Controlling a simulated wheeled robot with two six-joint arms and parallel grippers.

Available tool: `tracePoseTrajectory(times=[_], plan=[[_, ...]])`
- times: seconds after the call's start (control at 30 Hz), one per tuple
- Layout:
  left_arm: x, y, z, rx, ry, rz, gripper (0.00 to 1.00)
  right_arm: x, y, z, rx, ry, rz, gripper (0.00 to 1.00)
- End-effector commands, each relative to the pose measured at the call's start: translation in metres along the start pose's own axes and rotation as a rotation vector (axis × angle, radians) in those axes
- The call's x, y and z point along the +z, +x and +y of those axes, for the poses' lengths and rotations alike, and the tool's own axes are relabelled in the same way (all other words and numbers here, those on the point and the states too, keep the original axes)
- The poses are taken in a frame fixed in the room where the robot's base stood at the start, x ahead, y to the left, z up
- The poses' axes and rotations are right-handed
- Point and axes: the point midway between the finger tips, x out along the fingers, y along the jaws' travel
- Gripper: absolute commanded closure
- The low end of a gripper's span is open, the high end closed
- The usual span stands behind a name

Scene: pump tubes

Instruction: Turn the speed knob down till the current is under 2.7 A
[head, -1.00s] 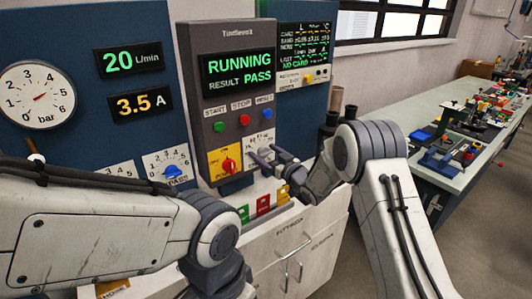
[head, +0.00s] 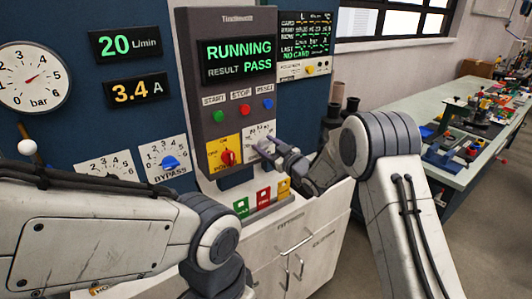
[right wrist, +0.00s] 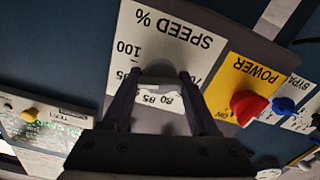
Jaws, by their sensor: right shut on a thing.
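The current readout (head: 138,90) shows 3.4 A in orange. The white SPEED % plate (head: 258,131) is on the grey control panel, largely covered by my right gripper (head: 266,149) in the head view. In the right wrist view the SPEED % plate (right wrist: 165,35) appears upside down, and the rounded grey speed knob (right wrist: 159,70) sits between my right fingertips. My right gripper is shut on this knob. Part of the scale is hidden behind the fingers. My left arm crosses the lower left, but its gripper is out of the picture.
The panel screen (head: 237,60) reads RUNNING, RESULT PASS. The red power knob (head: 228,157) on its yellow plate is just left of my right gripper. A blue bypass knob (head: 170,162) is further left. The flow readout (head: 114,44) shows 20 L/min. Coloured blocks stand below.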

Motion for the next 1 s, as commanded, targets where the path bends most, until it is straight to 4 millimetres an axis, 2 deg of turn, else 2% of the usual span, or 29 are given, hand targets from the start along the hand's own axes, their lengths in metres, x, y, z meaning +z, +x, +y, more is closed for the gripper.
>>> tracePoseTrajectory(times=[0.03, 0.1, 0.4, 1.0], plan=[[0.001, 0.012, -0.001, 0.0, 0.0, 0.0, 1.0, 0.005, 0.0, -0.001, 0.0, -0.034, 0.002, 0.96], [0.001, 0.019, -0.001, 0.0, 0.0, 0.0, 1.0, 0.005, 0.0, -0.002, 0.001, -0.08, 0.003, 0.96], [0.002, 0.041, -0.003, 0.0, 0.0, 0.0, 1.0, 0.003, 0.0, -0.002, 0.0, -0.23, 0.0, 0.96], [0.002, 0.045, -0.003, 0.0, 0.0, 0.0, 1.0, 0.0, 0.0, -0.002, -0.001, -0.278, -0.001, 0.96]])
